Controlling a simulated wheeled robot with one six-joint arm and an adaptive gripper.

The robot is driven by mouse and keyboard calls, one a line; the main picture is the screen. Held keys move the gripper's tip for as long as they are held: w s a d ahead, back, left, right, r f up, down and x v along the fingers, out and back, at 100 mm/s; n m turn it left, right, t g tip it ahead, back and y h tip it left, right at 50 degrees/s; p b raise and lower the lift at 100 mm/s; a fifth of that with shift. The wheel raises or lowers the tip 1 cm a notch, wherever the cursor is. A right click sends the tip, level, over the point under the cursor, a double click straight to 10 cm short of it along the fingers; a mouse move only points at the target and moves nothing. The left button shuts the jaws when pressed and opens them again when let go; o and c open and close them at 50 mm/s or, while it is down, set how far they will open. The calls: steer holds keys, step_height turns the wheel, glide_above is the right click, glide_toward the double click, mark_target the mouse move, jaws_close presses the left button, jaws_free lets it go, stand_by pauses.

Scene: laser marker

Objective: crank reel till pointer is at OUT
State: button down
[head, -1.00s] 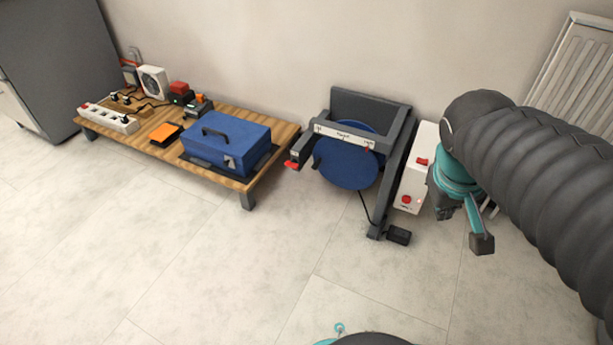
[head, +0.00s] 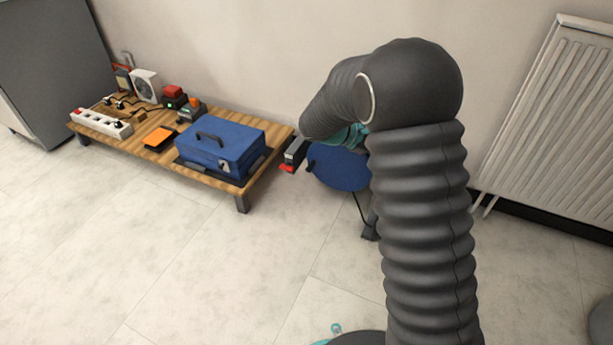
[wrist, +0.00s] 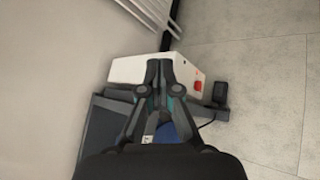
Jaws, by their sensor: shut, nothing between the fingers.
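The reel (head: 342,170) is a blue disc in a dark frame by the wall; in the head view my arm covers most of the frame, and the label strip and pointer are hidden. Only a small blue part of the reel (wrist: 170,133) shows in the wrist view, below my gripper. A dark block with a red tip (head: 288,168) sits at the frame's left side. My gripper (wrist: 156,68) is shut and empty, with its fingertips over the white box in the wrist view. In the head view the fingertips are hidden behind my arm.
The white box (wrist: 126,70) with a red button stands beside the frame, near a small black box (wrist: 221,93). A low wooden table (head: 243,187) at left holds a blue toolbox (head: 218,148). A radiator (head: 560,120) is at right. The front floor is clear.

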steer(key=w+a+f+n+t+h, duration=0.2)
steer(key=w+a+f+n+t, duration=0.7)
steer(key=a+f, duration=0.5)
steer(key=s+a+f+n+t+y+p, duration=0.1)
steer(key=a+f+n+t+y, duration=0.4)
steer(key=f, duration=0.5)
steer(key=a+f+n+t+y+p, duration=0.1)
steer(key=a+f+n+t+y, duration=0.25)
steer(key=a+f, duration=0.5)
steer(key=d+f+b+x, duration=0.1)
steer(key=x, duration=0.8)
steer(key=shift+w+d+f+n+g+h, duration=0.25)
steer(key=shift+w+d+n+g+h, duration=0.05)
steer(key=shift+d+n+g+h, duration=0.15)
steer(key=shift+a, duration=0.15)
